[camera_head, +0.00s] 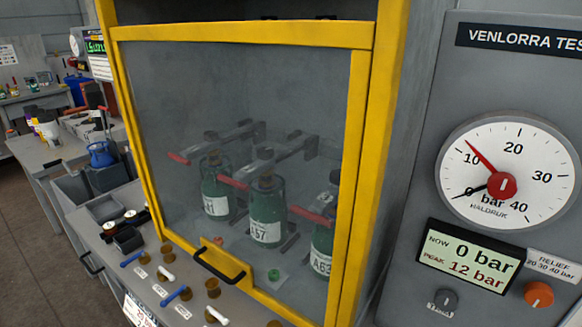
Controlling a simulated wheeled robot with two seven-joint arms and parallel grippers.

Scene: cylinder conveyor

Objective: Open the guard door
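The guard door is a clear panel in a yellow frame (240,33) and fills the middle of the view. It looks closed over the test bay. Its black bar handle (219,264) is on a yellow plate at the bottom edge. Behind the panel stand green cylinders with white labels, one marked A57 (266,208), under clamps with red levers (233,183). Neither of my grippers is in view, and nothing touches the door or handle.
A grey panel at right carries a pressure gauge (508,172) and a display (468,256) reading 0 bar, peak 12 bar. Valves with blue and white levers (175,296) line the bench front below the door. Trays (104,209) and a blue cylinder (101,154) stand at left.

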